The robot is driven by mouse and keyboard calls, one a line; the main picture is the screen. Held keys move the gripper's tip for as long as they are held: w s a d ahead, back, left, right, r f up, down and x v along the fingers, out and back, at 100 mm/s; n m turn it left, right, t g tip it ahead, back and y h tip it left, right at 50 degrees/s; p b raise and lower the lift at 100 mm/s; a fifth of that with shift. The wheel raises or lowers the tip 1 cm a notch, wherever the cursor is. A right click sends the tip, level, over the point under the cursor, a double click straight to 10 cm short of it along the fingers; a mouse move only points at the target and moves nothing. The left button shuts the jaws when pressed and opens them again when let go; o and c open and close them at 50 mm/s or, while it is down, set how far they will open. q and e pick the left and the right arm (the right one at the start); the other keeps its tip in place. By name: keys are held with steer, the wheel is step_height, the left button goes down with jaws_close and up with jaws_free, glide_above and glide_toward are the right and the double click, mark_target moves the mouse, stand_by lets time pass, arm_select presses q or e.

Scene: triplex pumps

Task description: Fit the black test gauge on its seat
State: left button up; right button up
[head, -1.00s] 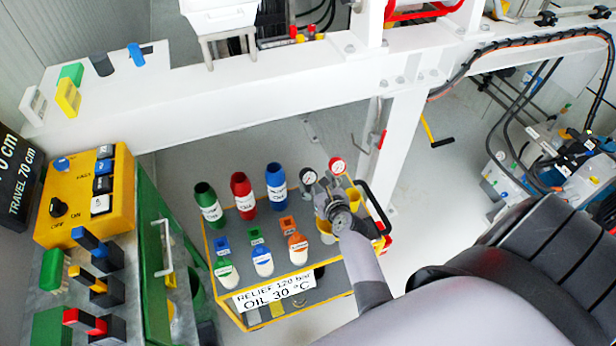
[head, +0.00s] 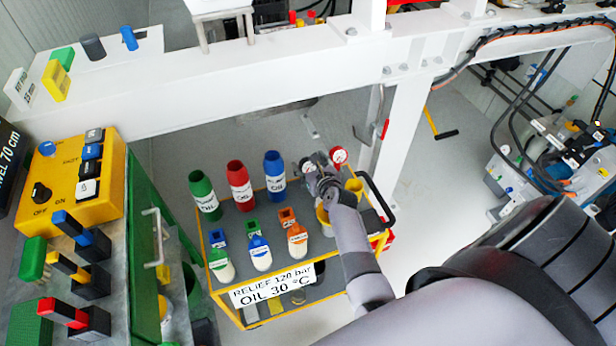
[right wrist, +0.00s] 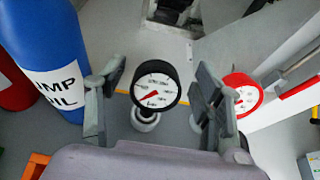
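The black test gauge (right wrist: 156,84) has a black rim, a white dial and a red needle. It stands on a pale round base on the cart, between the spread fingers of my right gripper (right wrist: 155,98), with a gap on each side. In the head view the gauge (head: 307,165) is partly covered by my right gripper (head: 322,182), which hangs over the cart's back right part. A red-rimmed gauge (right wrist: 242,93) stands just right of the right finger; the head view shows it too (head: 338,156). I cannot make out the gauge's seat. My left gripper is out of view.
The cart (head: 224,275) also carries green, red and blue bottles (head: 274,177), smaller bottles (head: 260,253) and yellow cups (head: 355,186). A blue bottle (right wrist: 42,55) is close left of my gripper. A white beam (head: 240,75) crosses behind; a yellow control box (head: 70,185) stands left.

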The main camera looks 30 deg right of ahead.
jaws_close()
stand_by(0.6)
